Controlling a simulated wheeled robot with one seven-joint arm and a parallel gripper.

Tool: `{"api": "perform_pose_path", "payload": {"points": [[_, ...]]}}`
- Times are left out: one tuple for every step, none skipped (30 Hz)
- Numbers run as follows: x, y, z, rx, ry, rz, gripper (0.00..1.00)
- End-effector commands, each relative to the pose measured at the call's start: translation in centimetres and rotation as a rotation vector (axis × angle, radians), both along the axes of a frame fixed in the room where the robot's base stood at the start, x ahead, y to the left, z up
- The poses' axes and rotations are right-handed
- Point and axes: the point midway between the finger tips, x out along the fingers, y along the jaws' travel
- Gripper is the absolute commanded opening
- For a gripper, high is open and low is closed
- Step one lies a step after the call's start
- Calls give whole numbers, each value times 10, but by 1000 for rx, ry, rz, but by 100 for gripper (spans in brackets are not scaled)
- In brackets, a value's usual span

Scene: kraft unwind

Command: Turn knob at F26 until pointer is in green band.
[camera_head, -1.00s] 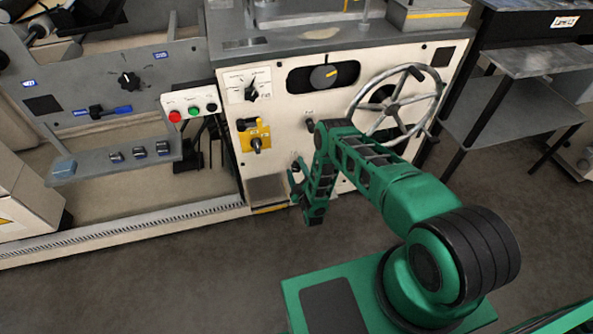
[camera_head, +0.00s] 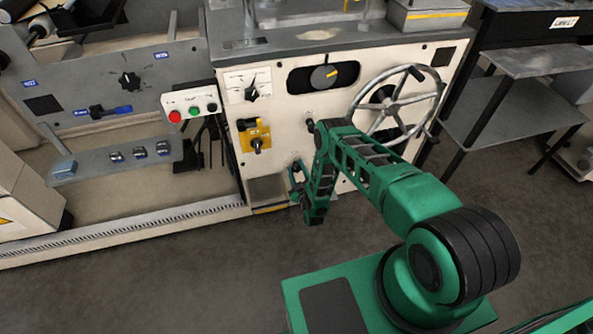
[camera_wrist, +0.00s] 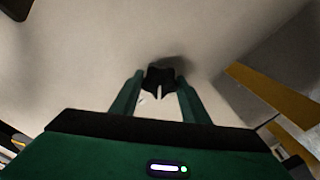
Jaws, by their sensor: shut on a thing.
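A black knob (camera_wrist: 160,78) with a pale line on it stands on a cream panel in the wrist view. My gripper (camera_wrist: 160,88) has its two green fingers on either side of the knob and is shut on it. In the head view my gripper (camera_head: 296,172) is at the lower part of the cream machine front (camera_head: 280,150). The held knob is hidden there behind my arm. No F26 label is readable at it, and I cannot make out a green band or its pointer.
A scale with a black pointer knob (camera_head: 252,90), a yellow-plated switch (camera_head: 257,143) and a dark slot with a round knob (camera_head: 323,77) are on the same front. Push buttons (camera_head: 193,111) are to the left.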

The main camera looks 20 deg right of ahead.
Motion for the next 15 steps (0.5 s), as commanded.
{"api": "perform_pose_path", "payload": {"points": [[-1, 0, -2, 45, 6, 1, 19], [-1, 0, -2, 73, 6, 1, 19], [-1, 0, -2, 111, 6, 1, 19], [-2, 0, -2, 139, 6, 2, 19], [-2, 0, -1, 168, 6, 2, 19], [-2, 0, -1, 206, 6, 2, 19], [-2, 0, -1, 235, 6, 2, 19], [-2, -1, -1, 264, 6, 2, 19], [-2, -1, -1, 302, 7, 1, 19], [-2, -1, -1, 331, 6, 0, 19], [-2, -1, -1, 359, 7, 1, 19], [-2, -1, -1, 397, 7, 1, 19], [-2, -1, -1, 425, 7, 1, 19], [-2, -2, -1, 455, 7, 1, 19], [-2, -2, -1, 493, 7, 1, 19]]}}
